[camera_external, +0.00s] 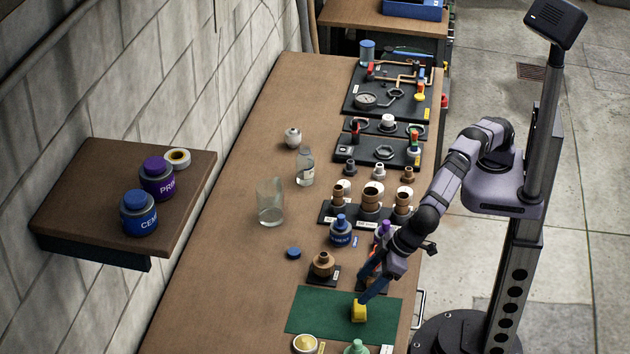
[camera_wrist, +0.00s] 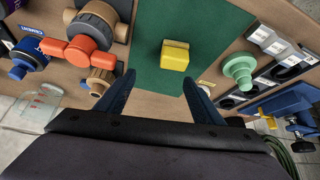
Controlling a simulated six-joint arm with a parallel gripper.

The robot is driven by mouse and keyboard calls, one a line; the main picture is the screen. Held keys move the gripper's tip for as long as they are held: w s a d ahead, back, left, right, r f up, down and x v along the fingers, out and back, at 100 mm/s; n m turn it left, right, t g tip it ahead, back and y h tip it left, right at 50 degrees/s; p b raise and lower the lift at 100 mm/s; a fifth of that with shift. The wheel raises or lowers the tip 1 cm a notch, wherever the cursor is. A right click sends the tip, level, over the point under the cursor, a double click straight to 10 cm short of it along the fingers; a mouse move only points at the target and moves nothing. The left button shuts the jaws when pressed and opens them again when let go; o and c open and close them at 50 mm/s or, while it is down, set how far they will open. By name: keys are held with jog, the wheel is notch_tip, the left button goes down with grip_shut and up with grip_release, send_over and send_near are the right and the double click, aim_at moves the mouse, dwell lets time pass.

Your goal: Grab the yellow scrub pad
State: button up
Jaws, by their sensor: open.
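The yellow scrub pad (camera_external: 359,311) is a small yellow block lying on the green mat (camera_external: 318,313). It also shows in the wrist view (camera_wrist: 174,55), on the green mat (camera_wrist: 206,27) ahead of my fingers. My gripper (camera_wrist: 157,88) is open, with its two blue fingers apart and nothing between them. The pad lies beyond the fingertips, roughly centred between them. In the external view my gripper (camera_external: 366,294) reaches down close to the pad; I cannot tell from there whether it touches.
A brown fitting (camera_external: 323,264) stands behind the mat. A yellow-topped container (camera_external: 305,343) and a green fitting (camera_external: 356,347) stand at its front edge. An orange-handled valve (camera_wrist: 82,49) lies left of my fingers in the wrist view. Bare wood lies left of the mat.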

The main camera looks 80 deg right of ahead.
aim_at(360, 306)
jog(key=shift+s+a+f+p, duration=0.25)
jog(key=shift+a+f+p, duration=0.3)
jog(key=shift+f, duration=0.2)
jog(key=shift+s+a+f+p, duration=0.2)
jog(key=shift+a+f+p, duration=0.25)
jog(key=shift+f, duration=0.25)
jog(key=shift+p+x, duration=0.85)
jog(key=shift+x, duration=1.35)
jog(key=c, duration=1.1)
